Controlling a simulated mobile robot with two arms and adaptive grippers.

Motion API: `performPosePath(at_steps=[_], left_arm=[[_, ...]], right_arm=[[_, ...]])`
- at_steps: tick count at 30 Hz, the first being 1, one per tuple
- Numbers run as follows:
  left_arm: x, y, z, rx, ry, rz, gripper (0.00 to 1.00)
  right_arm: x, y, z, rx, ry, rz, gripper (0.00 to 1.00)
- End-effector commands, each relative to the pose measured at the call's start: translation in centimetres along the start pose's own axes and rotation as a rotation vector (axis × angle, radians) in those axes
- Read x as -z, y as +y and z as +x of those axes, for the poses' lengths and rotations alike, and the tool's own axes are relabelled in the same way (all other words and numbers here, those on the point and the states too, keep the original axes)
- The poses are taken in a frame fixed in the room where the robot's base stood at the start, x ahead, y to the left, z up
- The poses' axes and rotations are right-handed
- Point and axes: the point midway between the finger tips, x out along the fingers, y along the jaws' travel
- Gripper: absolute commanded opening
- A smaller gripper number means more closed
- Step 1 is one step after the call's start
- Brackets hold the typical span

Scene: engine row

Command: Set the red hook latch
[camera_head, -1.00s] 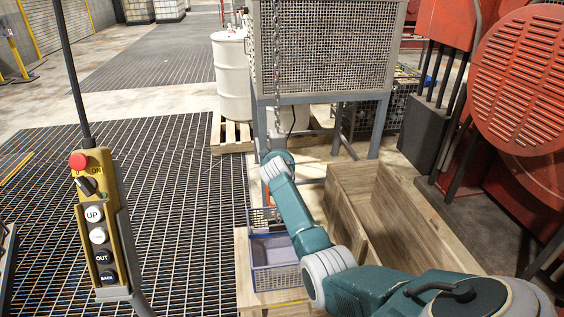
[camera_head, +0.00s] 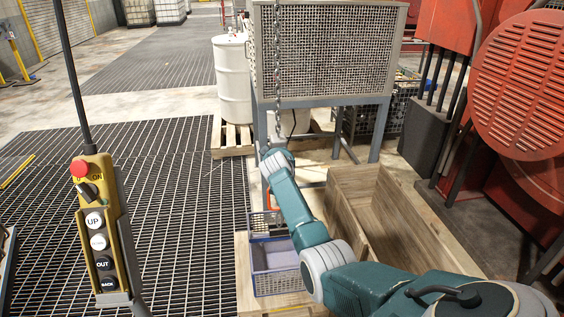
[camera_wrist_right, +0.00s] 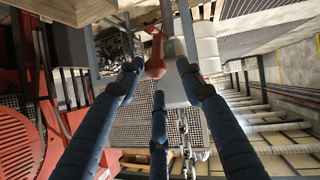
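The red hook latch (camera_wrist_right: 155,54) is a small red lever with a rounded end, seen in the right wrist view beside a grey block (camera_wrist_right: 178,78). My right gripper (camera_wrist_right: 158,75) has its dark blue fingers spread, with the latch showing between the two upper fingertips. I cannot tell whether any finger touches it. A metal chain (camera_wrist_right: 186,140) runs by the lower finger. In the head view the chain (camera_head: 278,85) hangs down to my right wrist, and a bit of red (camera_head: 269,200) shows beside my arm. My arm hides most of the hook there. My left gripper is not in view.
A blue basket (camera_head: 275,284) stands on wood below my right arm. An open wooden crate (camera_head: 375,245) lies to the right. A mesh-sided frame (camera_head: 325,55) stands behind the chain. A yellow button pendant (camera_head: 100,235) hangs at left over open grating (camera_head: 180,220).

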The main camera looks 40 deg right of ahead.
Motion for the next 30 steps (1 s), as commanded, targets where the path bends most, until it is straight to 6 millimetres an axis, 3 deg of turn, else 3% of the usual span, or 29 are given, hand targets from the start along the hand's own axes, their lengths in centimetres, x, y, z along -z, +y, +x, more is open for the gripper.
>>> performPosePath(at_steps=[8,24,30], left_arm=[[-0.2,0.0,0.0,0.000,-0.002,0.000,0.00],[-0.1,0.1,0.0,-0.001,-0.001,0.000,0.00],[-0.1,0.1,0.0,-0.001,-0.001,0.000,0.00]], right_arm=[[-0.2,-0.2,-1.2,0.002,-0.003,0.000,0.38],[-0.1,-0.2,-9.9,0.003,0.000,0.001,0.38],[0.0,-0.1,-11.6,0.000,-0.001,-0.001,0.38]])
